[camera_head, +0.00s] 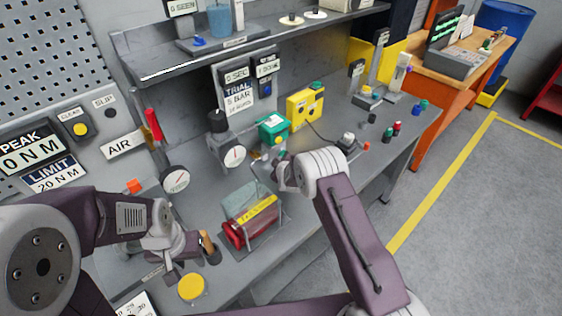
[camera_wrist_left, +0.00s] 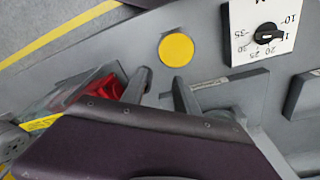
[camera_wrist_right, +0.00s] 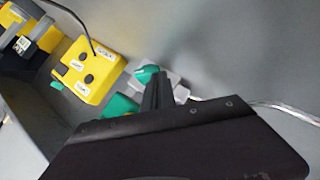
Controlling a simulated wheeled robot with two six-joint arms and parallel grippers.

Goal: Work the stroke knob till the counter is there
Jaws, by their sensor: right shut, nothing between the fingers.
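A black knob (camera_wrist_left: 267,36) sits on a white plate with a numbered scale, in the left wrist view. I cannot read a stroke label on any knob. A green knob (camera_wrist_right: 147,73) shows by my right gripper (camera_wrist_right: 158,90), which is shut and empty; I cannot tell whether they touch. In the head view the right gripper (camera_head: 277,172) is near the green box (camera_head: 272,128). My left gripper (camera_wrist_left: 162,92) is open and empty over the bench front, near a yellow disc (camera_wrist_left: 176,50). Small displays (camera_head: 236,75) stand above the sign reading TRIAL 5 BAR (camera_head: 238,97).
A red cylinder in a stand (camera_head: 248,228) lies between my arms. A yellow box (camera_head: 305,104) with buttons, gauges (camera_head: 175,179) and a red lever (camera_head: 153,124) stand further back. A shelf (camera_head: 150,68) overhangs the bench. The PEAK display (camera_head: 33,155) is at left.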

